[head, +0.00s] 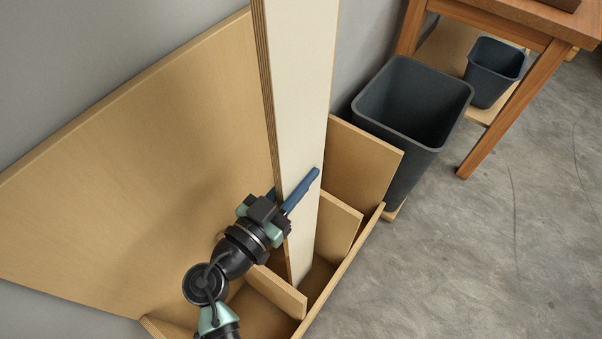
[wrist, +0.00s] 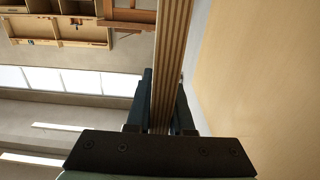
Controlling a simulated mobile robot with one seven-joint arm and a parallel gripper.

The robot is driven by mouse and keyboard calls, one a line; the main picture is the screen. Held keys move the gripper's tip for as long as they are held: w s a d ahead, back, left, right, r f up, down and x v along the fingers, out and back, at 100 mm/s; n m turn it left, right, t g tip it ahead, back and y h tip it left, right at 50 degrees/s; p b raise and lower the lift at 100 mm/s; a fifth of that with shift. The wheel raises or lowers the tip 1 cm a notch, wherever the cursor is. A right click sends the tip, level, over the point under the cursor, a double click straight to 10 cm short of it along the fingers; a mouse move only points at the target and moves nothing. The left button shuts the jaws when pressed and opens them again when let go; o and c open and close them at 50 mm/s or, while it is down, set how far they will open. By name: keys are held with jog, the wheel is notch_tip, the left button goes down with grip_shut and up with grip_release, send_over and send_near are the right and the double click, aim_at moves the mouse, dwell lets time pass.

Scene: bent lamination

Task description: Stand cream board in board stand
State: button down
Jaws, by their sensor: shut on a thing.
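The cream board (head: 303,120) is tall, with a cream face and a layered plywood edge. It stands nearly upright, with its lower end down inside a compartment of the wooden board stand (head: 347,268), between two dividers. Whether its bottom touches the stand's floor I cannot tell. My gripper (head: 293,192) is shut on the board at its lower part, with one blue finger across the cream face. In the wrist view the board's layered edge (wrist: 171,65) runs between the two fingers (wrist: 161,105).
A large plywood sheet (head: 130,170) leans on the wall at left. A dark bin (head: 410,105) stands right of the stand. A smaller bin (head: 494,72) sits on the lower shelf of a wooden table (head: 500,20). The grey floor (head: 480,260) at right is clear.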

jog(key=shift+w, duration=0.1)
jog(key=shift+n, duration=0.3)
jog(key=shift+w+a+b, duration=0.7)
jog(key=shift+a, duration=0.35)
jog(key=shift+w+a+b, duration=0.7)
jog(key=shift+a, duration=0.3)
jog(key=c, duration=0.7)
grip_release()
jog(key=shift+f, duration=0.1)
